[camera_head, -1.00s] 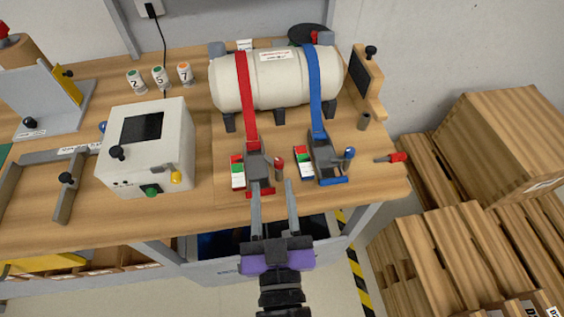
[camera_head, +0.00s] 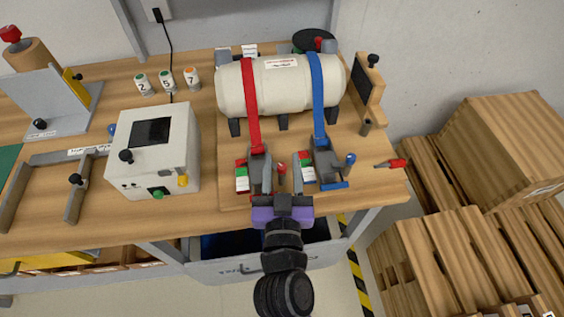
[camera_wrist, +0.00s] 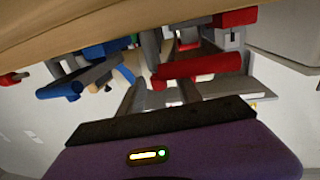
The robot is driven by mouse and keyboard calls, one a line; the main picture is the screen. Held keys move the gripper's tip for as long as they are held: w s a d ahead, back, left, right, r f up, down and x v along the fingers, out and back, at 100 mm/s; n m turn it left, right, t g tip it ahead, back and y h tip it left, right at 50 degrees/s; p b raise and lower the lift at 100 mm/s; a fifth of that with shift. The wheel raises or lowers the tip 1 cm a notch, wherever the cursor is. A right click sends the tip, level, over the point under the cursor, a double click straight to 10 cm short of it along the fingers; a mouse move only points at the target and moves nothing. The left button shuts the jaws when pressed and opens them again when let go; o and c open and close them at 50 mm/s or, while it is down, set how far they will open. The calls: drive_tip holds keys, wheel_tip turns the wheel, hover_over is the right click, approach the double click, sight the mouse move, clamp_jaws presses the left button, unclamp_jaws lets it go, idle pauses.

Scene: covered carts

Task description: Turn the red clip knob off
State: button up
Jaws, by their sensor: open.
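The red clip (camera_head: 257,163) sits at the lower end of the red strap (camera_head: 252,105) on the workbench. Its red-tipped knob (camera_head: 281,170) stands upright at the clip's right side. My gripper (camera_head: 281,163) is open, with one finger on each side of the knob in the head view; I cannot tell whether either touches it. In the wrist view the red knob (camera_wrist: 197,66) shows large and close in front of the gripper. The left finger partly hides the red clip in the head view.
The blue clip (camera_head: 327,162) with its blue knob (camera_head: 350,160) stands close to the right of my gripper. A white tank (camera_head: 285,85) lies behind. A white control box (camera_head: 150,170) is left. Wooden crates (camera_head: 450,250) stand right of the bench.

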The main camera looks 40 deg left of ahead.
clamp_jaws()
